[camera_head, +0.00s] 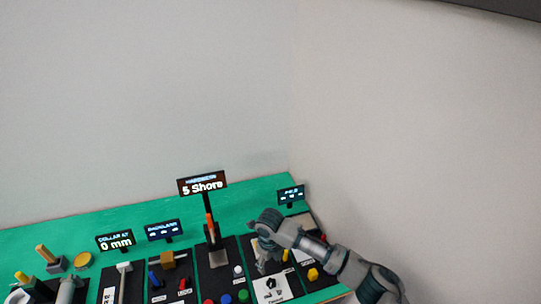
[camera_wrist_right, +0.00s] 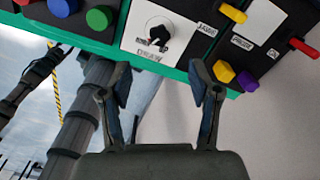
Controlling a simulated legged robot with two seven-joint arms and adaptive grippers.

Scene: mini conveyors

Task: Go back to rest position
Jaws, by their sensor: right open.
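My right arm comes in from the lower right in the head view, with my right gripper (camera_head: 268,264) over the right part of the green table (camera_head: 60,240). In the right wrist view my right gripper (camera_wrist_right: 163,92) has its two fingers spread apart with nothing between them. Beyond the fingertips is a white panel with a black knob (camera_wrist_right: 158,34), apart from the fingers. My left gripper does not show for certain in either view.
Black panels carry a white knob (camera_head: 238,269), a green button (camera_head: 243,296) and a yellow knob (camera_head: 313,274). A sign reading "5 Shore" (camera_head: 202,186) stands behind them. More stations stand at left. Walls rise behind and at right.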

